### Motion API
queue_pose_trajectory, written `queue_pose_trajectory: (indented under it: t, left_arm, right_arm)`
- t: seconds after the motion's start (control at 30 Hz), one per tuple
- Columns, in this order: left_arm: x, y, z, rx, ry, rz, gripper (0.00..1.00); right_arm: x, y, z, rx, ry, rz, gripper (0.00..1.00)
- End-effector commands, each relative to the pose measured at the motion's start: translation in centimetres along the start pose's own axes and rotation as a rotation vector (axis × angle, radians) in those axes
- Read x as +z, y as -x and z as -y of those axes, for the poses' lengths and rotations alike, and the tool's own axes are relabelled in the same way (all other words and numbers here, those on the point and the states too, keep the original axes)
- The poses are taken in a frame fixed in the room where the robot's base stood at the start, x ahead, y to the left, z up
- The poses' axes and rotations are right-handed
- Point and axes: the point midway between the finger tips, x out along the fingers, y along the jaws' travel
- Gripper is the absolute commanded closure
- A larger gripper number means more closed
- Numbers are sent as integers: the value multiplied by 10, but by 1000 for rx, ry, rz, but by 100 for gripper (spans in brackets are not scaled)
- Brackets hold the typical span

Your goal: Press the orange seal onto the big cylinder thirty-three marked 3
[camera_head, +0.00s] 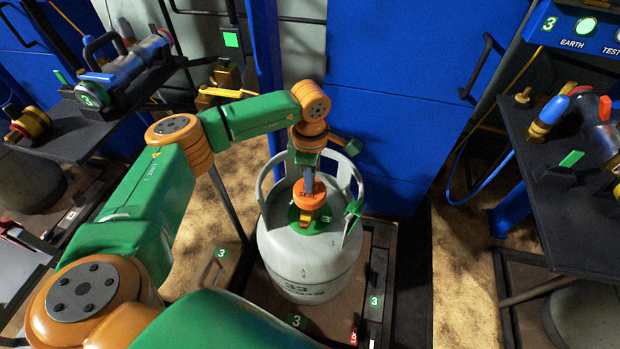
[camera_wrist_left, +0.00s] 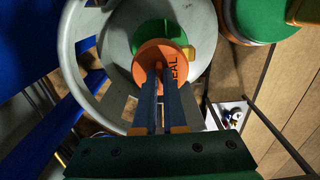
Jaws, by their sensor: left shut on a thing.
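The big cylinder (camera_head: 305,262) is a grey gas bottle with "33" on its side, standing upright on a scale platform. A collar handle (camera_head: 265,185) rings its top. The orange seal (camera_head: 309,196), lettered "SEAL", is at the valve inside the collar, above a green disc marked 3 (camera_head: 310,222). My left gripper (camera_head: 308,180) reaches down from above and is shut on the seal. In the left wrist view, the seal (camera_wrist_left: 160,62) sits at the fingertips over the green disc (camera_wrist_left: 158,36). Whether the seal is fully seated I cannot tell. My right gripper is not in view.
A dark shelf (camera_head: 570,215) with fittings stands at the right, and another (camera_head: 60,135) at the left holds a tool marked 3 (camera_head: 90,95). A blue panel (camera_head: 395,130) stands behind the cylinder. Sandy floor (camera_head: 460,270) shows at the right.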

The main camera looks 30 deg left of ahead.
Motion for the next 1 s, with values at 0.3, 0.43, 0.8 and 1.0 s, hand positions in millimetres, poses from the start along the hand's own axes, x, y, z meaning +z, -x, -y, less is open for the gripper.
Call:
queue_pose_trajectory:
  t: [0.3, 0.43, 0.8, 1.0]
  left_arm:
    - [0, -6, 0, 0, 0, 0, 73]
    - [0, -6, 0, 0, 0, 0, 57]
    - [0, 4, -1, 3, 0, 2, 57]
    - [0, 51, -1, 2, 0, 1, 57]
  right_arm:
    - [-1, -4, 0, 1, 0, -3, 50]
    - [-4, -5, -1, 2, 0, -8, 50]
    - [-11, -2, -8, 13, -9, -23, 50]
    - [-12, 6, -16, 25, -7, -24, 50]
